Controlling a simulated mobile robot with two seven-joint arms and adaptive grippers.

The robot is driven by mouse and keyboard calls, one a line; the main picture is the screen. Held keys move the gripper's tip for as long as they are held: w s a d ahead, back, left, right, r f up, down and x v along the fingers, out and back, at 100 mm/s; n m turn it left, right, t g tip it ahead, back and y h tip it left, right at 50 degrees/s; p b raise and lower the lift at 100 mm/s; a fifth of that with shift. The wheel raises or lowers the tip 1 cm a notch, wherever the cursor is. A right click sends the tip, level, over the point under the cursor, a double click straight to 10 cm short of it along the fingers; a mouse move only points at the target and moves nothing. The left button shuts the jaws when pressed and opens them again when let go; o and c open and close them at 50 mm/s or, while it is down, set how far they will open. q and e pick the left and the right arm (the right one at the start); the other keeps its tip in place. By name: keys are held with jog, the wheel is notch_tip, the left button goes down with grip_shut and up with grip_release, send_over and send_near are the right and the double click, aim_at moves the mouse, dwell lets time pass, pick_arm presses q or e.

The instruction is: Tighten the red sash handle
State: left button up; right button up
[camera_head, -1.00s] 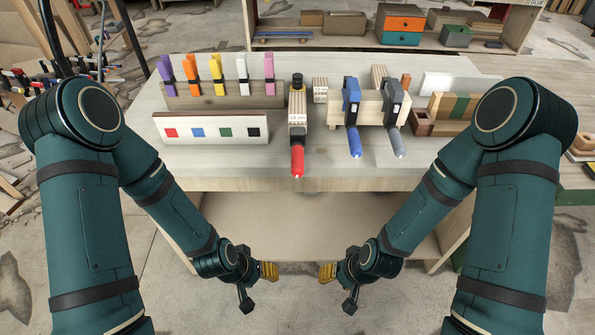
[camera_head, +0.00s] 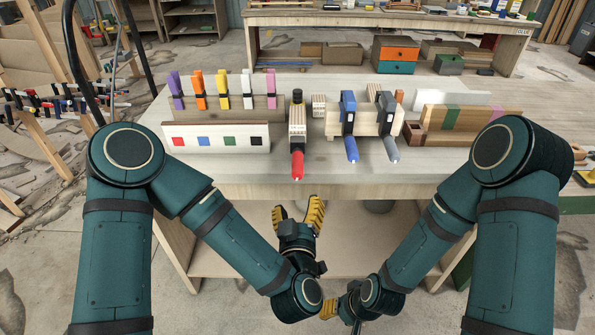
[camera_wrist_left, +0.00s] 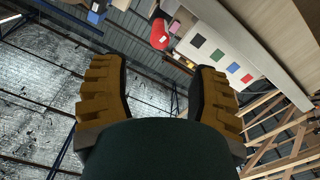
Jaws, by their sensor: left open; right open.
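The red sash handle (camera_head: 297,166) points out over the front edge of the workbench. It belongs to a clamp with a black top, set at a light wooden block (camera_head: 297,118). In the left wrist view the red handle (camera_wrist_left: 159,36) shows beyond my fingers, near the top middle. My left gripper (camera_head: 298,208) is open and empty, with yellow fingers pointing up, below the bench edge and under the red handle, apart from it. In the wrist view its two fingers (camera_wrist_left: 159,95) stand wide apart. My right gripper (camera_head: 328,309) is low at the bottom middle, partly hidden by its wrist.
A blue-handled clamp (camera_head: 350,148) and a grey-handled clamp (camera_head: 389,148) stand right of the red one. A board with colour squares (camera_head: 215,146) and a rack of coloured clips (camera_head: 230,104) stand left. The bench front edge (camera_head: 240,190) lies above my left gripper.

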aim_at(298, 165)
pick_arm(q)
jog(key=w+b, duration=0.1)
jog(key=w, duration=1.3)
jog(key=shift+r, duration=0.1)
jog(key=shift+s, duration=0.1)
grip_shut()
